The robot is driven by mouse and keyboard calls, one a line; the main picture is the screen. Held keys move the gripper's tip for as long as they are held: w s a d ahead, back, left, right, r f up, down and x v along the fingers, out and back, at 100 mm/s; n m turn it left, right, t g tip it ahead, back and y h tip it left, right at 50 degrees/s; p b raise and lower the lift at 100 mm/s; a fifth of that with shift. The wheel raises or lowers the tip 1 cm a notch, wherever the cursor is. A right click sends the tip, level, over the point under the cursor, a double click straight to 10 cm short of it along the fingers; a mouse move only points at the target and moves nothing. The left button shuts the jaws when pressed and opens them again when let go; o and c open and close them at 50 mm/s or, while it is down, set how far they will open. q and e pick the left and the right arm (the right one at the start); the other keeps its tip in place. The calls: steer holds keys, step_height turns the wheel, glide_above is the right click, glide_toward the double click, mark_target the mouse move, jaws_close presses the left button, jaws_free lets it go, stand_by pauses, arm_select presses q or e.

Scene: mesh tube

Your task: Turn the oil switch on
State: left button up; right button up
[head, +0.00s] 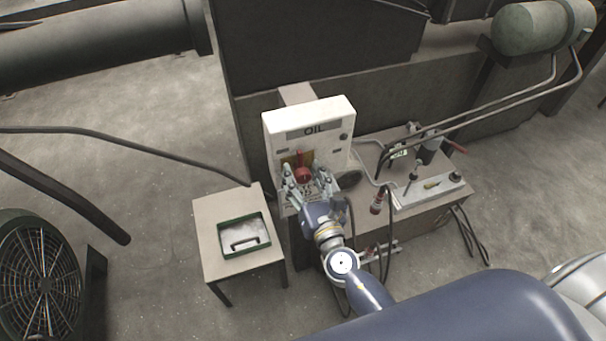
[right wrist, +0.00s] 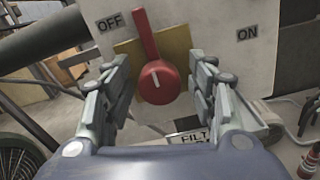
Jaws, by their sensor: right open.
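The oil switch is a red knob with a lever (right wrist: 158,82) on a yellow plate, on the front of a white box marked OIL (head: 330,113). In the right wrist view its lever points up and slightly left, nearer the OFF label (right wrist: 109,21) than the ON label (right wrist: 247,34). The red switch also shows in the head view (head: 303,174). My right gripper (right wrist: 160,92) is open, with one finger on each side of the round knob. I cannot tell whether either finger touches it. My left gripper is not in view.
A small table (head: 213,240) with a green tray (head: 246,252) stands left of the box. A bench (head: 415,215) with pipes, a bottle and cables stands to the right. A fan (head: 42,275) is at the far left.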

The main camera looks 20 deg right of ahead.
steer(key=shift+c, duration=0.4)
steer(key=c, duration=1)
steer(key=shift+o, duration=0.2)
steer(key=shift+f+m+b, duration=0.1)
steer(key=shift+m+b, duration=0.6)
steer(key=shift+m, duration=0.4)
steer(key=m+b, duration=0.2)
steer(key=m, duration=0.2)
steer(key=shift+m, duration=0.3)
steer(key=m+b, duration=0.2)
steer(key=m, duration=0.6)
steer(key=shift+m, duration=1.5)
